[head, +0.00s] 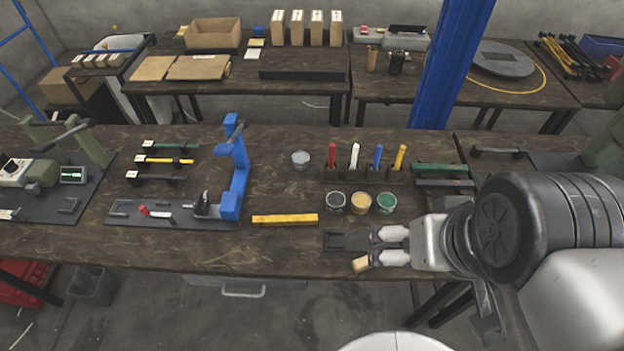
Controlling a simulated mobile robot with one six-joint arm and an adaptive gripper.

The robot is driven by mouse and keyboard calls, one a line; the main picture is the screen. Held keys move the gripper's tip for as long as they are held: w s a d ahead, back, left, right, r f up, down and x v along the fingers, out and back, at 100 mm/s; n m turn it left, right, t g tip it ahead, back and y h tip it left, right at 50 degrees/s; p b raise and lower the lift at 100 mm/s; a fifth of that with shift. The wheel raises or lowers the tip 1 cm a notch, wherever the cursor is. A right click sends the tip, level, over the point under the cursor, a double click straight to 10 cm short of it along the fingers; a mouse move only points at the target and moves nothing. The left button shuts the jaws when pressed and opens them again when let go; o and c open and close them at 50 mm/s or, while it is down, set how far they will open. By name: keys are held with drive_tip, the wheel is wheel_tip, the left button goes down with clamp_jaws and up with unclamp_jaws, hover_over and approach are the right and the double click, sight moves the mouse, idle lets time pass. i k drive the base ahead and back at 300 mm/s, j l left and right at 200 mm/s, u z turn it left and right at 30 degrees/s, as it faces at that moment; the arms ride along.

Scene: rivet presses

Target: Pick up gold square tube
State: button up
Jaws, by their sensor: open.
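A gold-yellow square bar (285,219) lies flat near the front edge of the workbench, left of my gripper. It is fully visible and nothing touches it. My gripper (368,249) points left, with its two fingers apart. It is to the right of the gold bar, above the front edge of the bench, with a clear gap between them. A small tan piece (360,264) shows at the tip of the lower finger; I cannot tell whether it is a finger pad.
A blue press (236,180) stands left of the bar. Open paint cans (360,203) and upright coloured handles (377,157) are behind it. A dark flat tray (342,241) lies beside my gripper. Bench (275,258) around the bar is clear.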

sight(300, 220)
drive_tip(key=z, duration=3.6)
drive_tip(key=k+u, duration=0.2)
drive_tip(key=k, duration=0.2)
drive_tip(key=u, duration=3.9)
drive_tip(key=i+l, duration=0.15)
drive_tip(key=i+j+u, duration=0.05)
drive_tip(key=i, duration=0.05)
